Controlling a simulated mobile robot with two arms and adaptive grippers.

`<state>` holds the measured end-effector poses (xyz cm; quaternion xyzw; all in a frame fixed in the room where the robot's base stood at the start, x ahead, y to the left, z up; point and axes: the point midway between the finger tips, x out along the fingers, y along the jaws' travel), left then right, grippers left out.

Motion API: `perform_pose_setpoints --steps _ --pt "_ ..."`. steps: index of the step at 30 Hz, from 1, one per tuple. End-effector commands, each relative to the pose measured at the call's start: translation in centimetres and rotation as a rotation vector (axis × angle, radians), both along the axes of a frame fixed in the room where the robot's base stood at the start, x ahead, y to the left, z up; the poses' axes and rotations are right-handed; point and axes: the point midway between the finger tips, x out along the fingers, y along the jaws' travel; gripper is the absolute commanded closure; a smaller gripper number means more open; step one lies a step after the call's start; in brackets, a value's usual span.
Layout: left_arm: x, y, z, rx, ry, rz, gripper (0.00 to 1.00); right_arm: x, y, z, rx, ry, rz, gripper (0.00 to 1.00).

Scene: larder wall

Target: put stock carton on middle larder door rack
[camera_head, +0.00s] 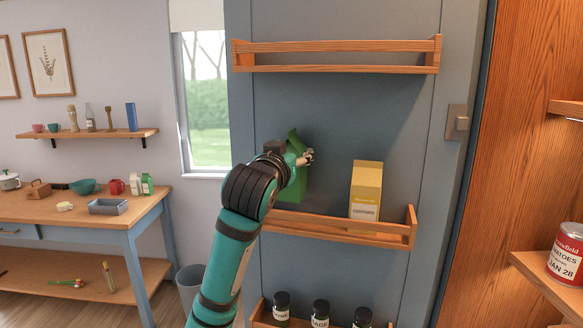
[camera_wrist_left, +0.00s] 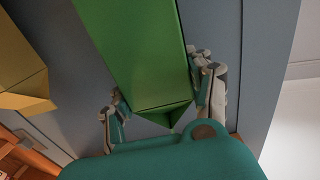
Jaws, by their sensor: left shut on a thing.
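The green carton (camera_head: 297,184) is in my left gripper (camera_head: 300,158), at the left part of the middle door rack (camera_head: 340,228). In the left wrist view the green carton (camera_wrist_left: 135,55) sits between the two fingers of my left gripper (camera_wrist_left: 160,108), which is shut on it. My arm hides part of the carton and the left end of the rack in the head view. I cannot tell whether the carton's base touches the rack. A yellow custard carton (camera_head: 366,190) stands upright in the same rack, to the right and apart. My right gripper is not in view.
An empty upper rack (camera_head: 335,56) is above. A lower rack (camera_head: 262,318) holds several dark jars (camera_head: 320,312). A door latch (camera_head: 457,122) is at the right. A tomato can (camera_head: 567,254) stands on a right shelf. A worktable (camera_head: 90,215) with kitchenware stands at the left.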

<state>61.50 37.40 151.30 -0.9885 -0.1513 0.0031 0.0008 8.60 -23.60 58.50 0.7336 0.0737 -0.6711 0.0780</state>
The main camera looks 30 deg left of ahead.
Motion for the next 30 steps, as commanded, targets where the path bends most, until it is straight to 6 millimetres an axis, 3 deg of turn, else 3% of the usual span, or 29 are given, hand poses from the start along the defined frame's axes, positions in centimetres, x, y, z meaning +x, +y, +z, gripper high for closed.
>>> perform_pose_setpoints --steps 8,13,16,28,29,30 --pt "-0.2 0.1 -2.0 0.000 -0.004 0.002 0.97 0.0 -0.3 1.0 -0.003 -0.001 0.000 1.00" --pt "-0.2 0.0 -4.4 0.001 -0.001 0.001 0.97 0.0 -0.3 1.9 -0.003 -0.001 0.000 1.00" --pt "0.1 0.2 -4.7 0.002 -0.005 0.002 0.97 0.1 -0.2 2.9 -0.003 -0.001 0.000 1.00" --pt "0.2 0.2 -5.5 0.000 -0.006 0.001 0.97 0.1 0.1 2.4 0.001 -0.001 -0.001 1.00" --pt "0.2 0.2 -5.6 0.000 -0.003 0.001 0.46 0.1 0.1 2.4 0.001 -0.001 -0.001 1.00" --pt "0.2 0.2 -5.5 0.000 -0.003 0.001 0.41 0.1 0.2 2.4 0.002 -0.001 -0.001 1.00"
